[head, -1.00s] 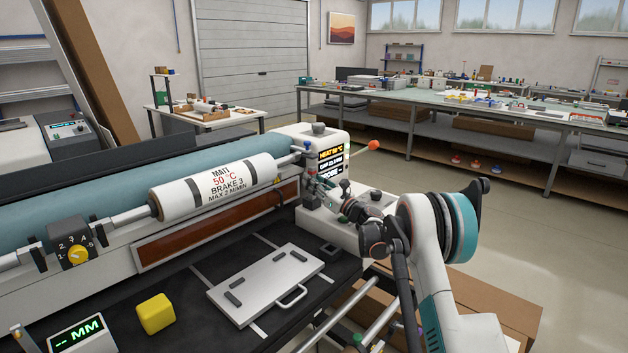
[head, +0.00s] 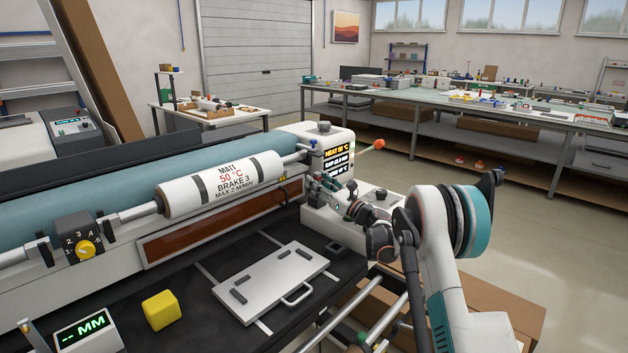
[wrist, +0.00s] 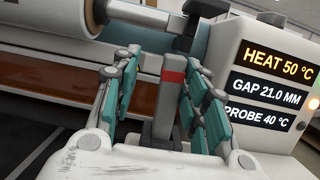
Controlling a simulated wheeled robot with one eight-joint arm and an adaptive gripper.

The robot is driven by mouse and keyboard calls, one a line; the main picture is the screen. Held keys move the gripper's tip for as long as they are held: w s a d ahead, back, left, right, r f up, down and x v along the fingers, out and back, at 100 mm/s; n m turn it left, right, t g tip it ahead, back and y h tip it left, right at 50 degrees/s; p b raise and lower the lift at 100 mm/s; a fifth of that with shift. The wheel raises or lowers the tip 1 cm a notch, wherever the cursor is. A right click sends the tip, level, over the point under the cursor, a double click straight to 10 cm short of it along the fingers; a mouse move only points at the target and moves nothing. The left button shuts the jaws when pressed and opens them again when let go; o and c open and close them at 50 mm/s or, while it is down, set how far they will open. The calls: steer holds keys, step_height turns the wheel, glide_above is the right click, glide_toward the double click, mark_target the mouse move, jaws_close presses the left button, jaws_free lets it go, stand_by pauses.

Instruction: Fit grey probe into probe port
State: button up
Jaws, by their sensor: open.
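A grey upright bar with a red band, which looks like the grey probe (wrist: 168,105), stands between my gripper's fingers in the wrist view. My gripper (wrist: 160,78) is open, with green-padded fingers on both sides of the bar. I cannot tell whether a pad touches it. In the head view my gripper (head: 325,186) is beside the machine's white end housing, and the bar is too small to make out there. I cannot clearly identify the probe port in either view.
The display (wrist: 272,90) reads heat 50 °C, gap 21.0 mm, probe 40 °C. A labelled white roller (head: 225,187) lies left of my gripper. A metal plate with a handle (head: 270,282), a yellow block (head: 161,310) and a small dark square socket (head: 337,248) sit on the black bed.

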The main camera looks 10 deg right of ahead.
steer(key=shift+h, duration=0.3)
steer(key=v, duration=0.4)
steer(key=w+d+f+v, duration=0.1)
steer(key=v, duration=0.2)
steer(key=shift+s+d, duration=0.1)
steer(key=shift+d, duration=0.3)
steer(key=shift+r, duration=0.1)
steer(key=shift+r+p, duration=0.1)
steer(key=shift+p, duration=0.2)
